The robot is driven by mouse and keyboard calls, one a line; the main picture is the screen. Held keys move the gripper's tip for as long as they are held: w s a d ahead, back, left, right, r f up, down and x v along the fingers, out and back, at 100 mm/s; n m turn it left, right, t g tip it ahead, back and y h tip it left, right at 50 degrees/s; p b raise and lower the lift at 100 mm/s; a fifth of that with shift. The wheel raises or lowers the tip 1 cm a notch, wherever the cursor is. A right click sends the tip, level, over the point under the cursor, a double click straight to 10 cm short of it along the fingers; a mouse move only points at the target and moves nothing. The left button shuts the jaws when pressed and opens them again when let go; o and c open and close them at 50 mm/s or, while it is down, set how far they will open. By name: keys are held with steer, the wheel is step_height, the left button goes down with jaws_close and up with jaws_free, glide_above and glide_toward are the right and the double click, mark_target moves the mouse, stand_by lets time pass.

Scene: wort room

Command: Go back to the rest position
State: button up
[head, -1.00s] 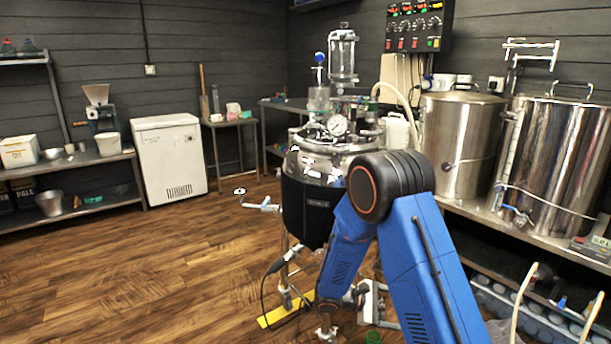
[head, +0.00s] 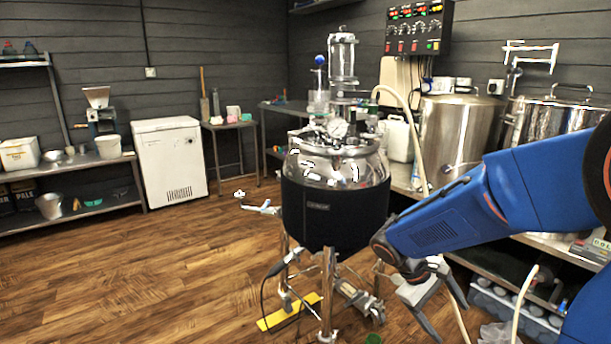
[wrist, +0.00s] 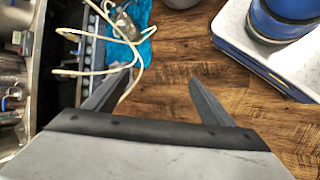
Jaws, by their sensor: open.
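My gripper (head: 453,322) hangs low at the end of my blue arm, right of the black-jacketed steel vessel (head: 335,212). It points down and its fingers are apart. In the wrist view my gripper (wrist: 160,76) is open, with bare wooden floor (wrist: 165,115) between and beyond the fingers and nothing held. My arm stretches in from the right edge of the head view and covers part of the bench and the steel kettles.
Steel kettles (head: 452,135) stand on a bench at the right. Looped pale hoses (wrist: 110,40) and a blue cloth (wrist: 140,15) lie left of my fingers in the wrist view. A yellow strip (head: 285,312) lies under the vessel. The floor at the left is clear.

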steer(key=s+a+r+m+t+y, duration=0.2)
steer(key=s+r+t+y, duration=0.1)
steer(key=s, duration=0.5)
steer(key=s+a+r+m+t+y, duration=0.3)
steer(key=s+r, duration=0.3)
steer(key=s, duration=0.3)
steer(key=shift+a+r+y, duration=0.15)
steer(key=shift+a+y, duration=0.1)
steer(key=shift+y, duration=0.35)
